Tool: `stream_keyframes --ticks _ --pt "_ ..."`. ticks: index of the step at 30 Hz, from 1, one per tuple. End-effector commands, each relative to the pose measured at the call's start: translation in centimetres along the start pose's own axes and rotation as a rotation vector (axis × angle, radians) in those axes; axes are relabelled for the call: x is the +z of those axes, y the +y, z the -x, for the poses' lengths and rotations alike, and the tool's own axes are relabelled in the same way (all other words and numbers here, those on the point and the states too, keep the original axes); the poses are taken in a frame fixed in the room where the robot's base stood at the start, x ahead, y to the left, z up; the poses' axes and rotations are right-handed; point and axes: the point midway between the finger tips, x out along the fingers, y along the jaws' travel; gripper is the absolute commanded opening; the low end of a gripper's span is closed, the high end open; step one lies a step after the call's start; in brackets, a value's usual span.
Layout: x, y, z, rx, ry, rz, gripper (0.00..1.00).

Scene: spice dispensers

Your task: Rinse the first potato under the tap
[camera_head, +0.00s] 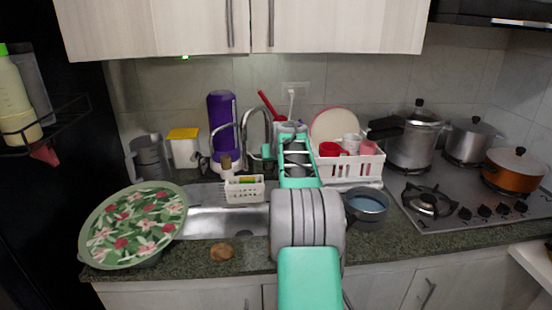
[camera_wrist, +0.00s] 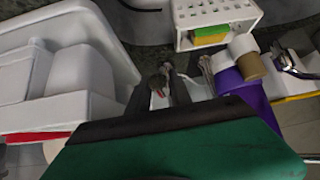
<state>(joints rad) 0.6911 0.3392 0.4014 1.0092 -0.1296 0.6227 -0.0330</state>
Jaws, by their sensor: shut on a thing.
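In the head view my arm reaches over the right part of the sink (camera_head: 205,222) and hides the gripper's fingers. The chrome tap (camera_head: 256,118) stands behind the sink, just left of my arm's end. I cannot tell whether water runs. Another brown potato (camera_head: 222,252) lies on the counter in front of the sink.
A white sponge caddy (camera_head: 244,190) and a purple dispenser (camera_head: 222,115) stand behind the sink. A white dish rack (camera_head: 350,170) with cups and a grey pot (camera_head: 367,207) are right of my arm. A floral tray (camera_head: 135,222) covers the left counter.

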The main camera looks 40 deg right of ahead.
Motion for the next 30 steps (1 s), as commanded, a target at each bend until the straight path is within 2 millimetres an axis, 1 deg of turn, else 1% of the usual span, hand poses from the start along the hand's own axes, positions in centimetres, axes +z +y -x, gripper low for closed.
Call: stream_keyframes --ticks 1,4,8,14,21,22,30 --pt "0.0 0.0 0.0 0.001 0.0 -0.001 0.13" --pt "0.0 0.1 0.0 0.001 0.0 -0.001 0.06" --pt "-0.3 0.1 0.2 0.001 0.0 -0.001 0.06" --pt "-1.3 0.1 0.9 0.001 0.002 -0.001 0.06" --pt "-1.4 0.1 0.9 0.002 0.004 -0.001 0.06" --pt "-1.4 0.1 0.9 0.002 0.004 -0.001 0.26" --pt "-1.2 0.0 0.8 0.0 0.002 0.0 0.48"
